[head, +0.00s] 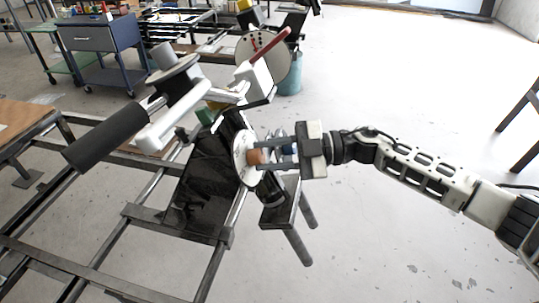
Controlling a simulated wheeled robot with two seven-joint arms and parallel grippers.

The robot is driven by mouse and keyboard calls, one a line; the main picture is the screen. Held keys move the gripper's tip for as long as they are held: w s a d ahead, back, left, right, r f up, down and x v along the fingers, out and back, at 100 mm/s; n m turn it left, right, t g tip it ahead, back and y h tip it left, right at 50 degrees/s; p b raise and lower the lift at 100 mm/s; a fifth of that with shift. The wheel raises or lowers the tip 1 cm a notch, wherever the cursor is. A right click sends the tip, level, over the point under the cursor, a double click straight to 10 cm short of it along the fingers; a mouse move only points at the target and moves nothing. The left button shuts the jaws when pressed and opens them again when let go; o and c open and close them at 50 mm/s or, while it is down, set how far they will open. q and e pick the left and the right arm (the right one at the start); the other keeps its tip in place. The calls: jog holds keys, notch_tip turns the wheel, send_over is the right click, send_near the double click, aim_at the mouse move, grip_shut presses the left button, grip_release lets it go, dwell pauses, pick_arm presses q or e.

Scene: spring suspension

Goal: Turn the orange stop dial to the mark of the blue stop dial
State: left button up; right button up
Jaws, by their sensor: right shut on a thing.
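The orange stop dial (254,157) sits on the front of a round white plate (241,165) near the picture's middle. My right gripper (268,155) comes in from the right and is shut on the orange dial. A small dark blue part (291,148) shows behind the gripper's fingers; I cannot tell whether it is the blue stop dial. The marks on the plate are too small to read. My left gripper is not in view.
Another round plate with a red bar (265,52) stands behind. A black-gripped white handle (110,135) juts left over the metal frame (130,212). Dark bars (298,245) stick out below my right gripper. A blue drawer cart (100,45) stands at back left.

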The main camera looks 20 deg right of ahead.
jog(key=n+g, duration=0.1)
jog(key=n, duration=0.2)
jog(key=n+g+h, duration=0.1)
jog(key=n, duration=0.3)
jog(key=shift+w+r+g, duration=0.15)
jog(key=shift+r+g, duration=0.05)
jog(key=shift+g, duration=0.1)
jog(key=n+h, duration=0.1)
jog(key=n, duration=0.2)
jog(key=n+h, duration=0.1)
jog(key=n, duration=0.1)
jog(key=shift+r+n+g+h, duration=0.1)
jog(key=shift+n+g+h, duration=0.2)
jog(key=shift+n+h, duration=0.1)
jog(key=o, duration=1)
jog(key=shift+c, duration=0.2)
pick_arm(q)
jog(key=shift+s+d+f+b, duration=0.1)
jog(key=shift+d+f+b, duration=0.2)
jog(key=shift+b, duration=0.75)
pick_arm(e)
jog(key=v, duration=1.6)
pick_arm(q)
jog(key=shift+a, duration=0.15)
